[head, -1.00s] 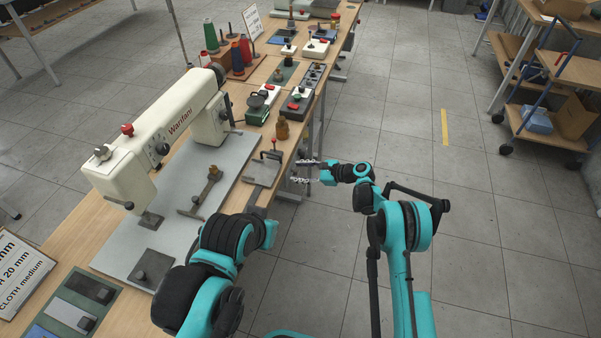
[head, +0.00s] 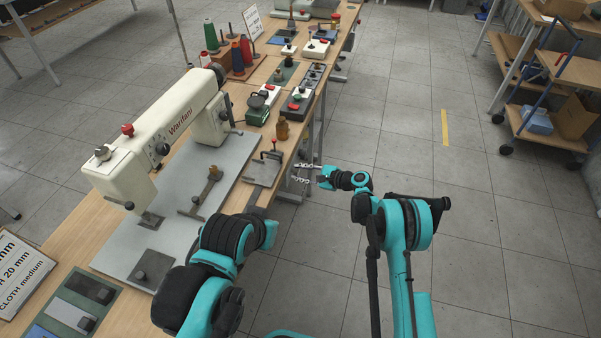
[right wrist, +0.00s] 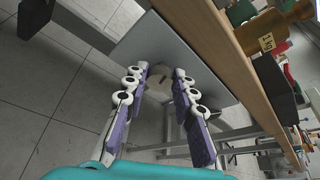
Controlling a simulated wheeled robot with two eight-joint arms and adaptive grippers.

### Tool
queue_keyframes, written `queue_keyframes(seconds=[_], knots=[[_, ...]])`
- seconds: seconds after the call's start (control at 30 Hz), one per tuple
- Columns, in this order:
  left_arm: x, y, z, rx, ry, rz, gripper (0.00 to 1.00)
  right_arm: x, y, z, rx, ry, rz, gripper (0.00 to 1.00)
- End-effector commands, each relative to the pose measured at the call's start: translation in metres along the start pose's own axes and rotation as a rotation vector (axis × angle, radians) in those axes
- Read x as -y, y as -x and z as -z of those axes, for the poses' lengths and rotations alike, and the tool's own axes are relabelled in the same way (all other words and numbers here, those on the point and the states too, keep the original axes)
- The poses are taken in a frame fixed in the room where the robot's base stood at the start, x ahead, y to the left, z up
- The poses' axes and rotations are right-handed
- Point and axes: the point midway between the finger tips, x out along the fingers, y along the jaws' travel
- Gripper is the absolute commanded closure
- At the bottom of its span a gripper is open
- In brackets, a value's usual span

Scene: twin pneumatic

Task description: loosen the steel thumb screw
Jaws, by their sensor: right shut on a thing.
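In the right wrist view a round pale piece (right wrist: 158,86) shows between my right fingertips, in front of a grey panel at the table's side. It looks like the steel thumb screw, though its shape is small and partly covered. My right gripper (head: 302,173) is beside the table's right edge, its two fingers pointing left. In the right wrist view it is shut on that piece (right wrist: 160,78), one finger on each side. In the head view I cannot make the piece out. My left arm shows at the lower middle, but its gripper is not seen.
The wooden table (head: 218,268) holds a cream sewing machine (head: 160,125), a grey plate with a red-tipped lever (head: 262,172) and a brass weight (head: 282,130). The grey panel (right wrist: 180,45) and table legs (right wrist: 225,150) are near my right fingers.

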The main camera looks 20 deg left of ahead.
Motion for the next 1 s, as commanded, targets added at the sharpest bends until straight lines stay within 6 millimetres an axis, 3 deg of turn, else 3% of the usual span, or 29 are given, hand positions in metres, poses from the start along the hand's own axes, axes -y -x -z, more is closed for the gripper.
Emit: queue_keyframes(seconds=[0.6, 1.0], knots=[[0.0000, 0.0000, 0.0000, 0.000, 0.000, 0.000, 1.00, -0.0058, -0.0011, 0.0014, 0.001, 0.530, 0.219, 1.00], [0.0000, -0.0001, 0.0000, 0.000, 0.000, 0.000, 1.00, -0.0071, -0.0015, 0.0026, 0.001, 0.764, 0.315, 1.00]])
